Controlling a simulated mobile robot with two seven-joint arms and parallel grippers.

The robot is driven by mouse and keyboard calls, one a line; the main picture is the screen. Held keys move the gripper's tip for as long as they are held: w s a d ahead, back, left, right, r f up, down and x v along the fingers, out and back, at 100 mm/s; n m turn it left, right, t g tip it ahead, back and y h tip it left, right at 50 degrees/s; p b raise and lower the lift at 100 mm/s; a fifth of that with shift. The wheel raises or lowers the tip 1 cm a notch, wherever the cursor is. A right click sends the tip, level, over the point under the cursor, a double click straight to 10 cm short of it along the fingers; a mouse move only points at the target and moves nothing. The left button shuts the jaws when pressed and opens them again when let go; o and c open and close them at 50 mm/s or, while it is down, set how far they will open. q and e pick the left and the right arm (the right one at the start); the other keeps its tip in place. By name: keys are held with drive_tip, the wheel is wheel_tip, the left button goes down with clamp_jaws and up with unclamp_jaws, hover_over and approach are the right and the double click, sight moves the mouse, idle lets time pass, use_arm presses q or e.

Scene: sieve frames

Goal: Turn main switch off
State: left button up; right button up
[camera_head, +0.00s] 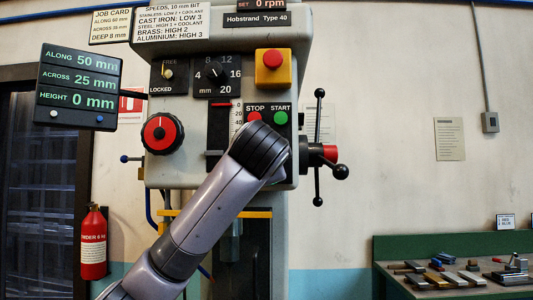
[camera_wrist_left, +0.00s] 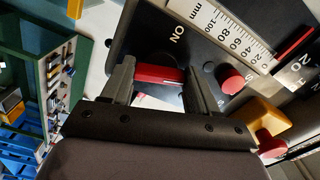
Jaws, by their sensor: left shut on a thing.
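The main switch is a red handle (camera_wrist_left: 158,74) on the dark panel, close to the "ON" lettering in the left wrist view. My left gripper (camera_wrist_left: 157,66) is shut on it, with one grey finger at each end of the red part. A pale patch shows just below the handle, between the fingers. Whether the switch is turned to on or off I cannot tell. In the head view my left arm comes up from the lower left, and its dark wrist hides the switch and the fingers. My right gripper is in neither view.
The red STOP button (camera_head: 254,117) and green START button (camera_head: 281,117) sit just above my wrist. The yellow emergency stop box (camera_head: 273,69) is higher up. A black ball-ended lever (camera_head: 340,171) juts out at right. A green bench (camera_head: 445,245) with tools stands far right.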

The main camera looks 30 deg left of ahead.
use_arm(q)
drive_tip(key=shift+m+p, duration=0.85)
drive_tip(key=shift+m, duration=1.15)
drive_tip(key=o, duration=1.1)
drive_tip(key=shift+d, duration=0.1)
drive_tip(key=shift+c, duration=0.2)
drive_tip(key=b+v, duration=0.2)
drive_tip(key=v, duration=0.5)
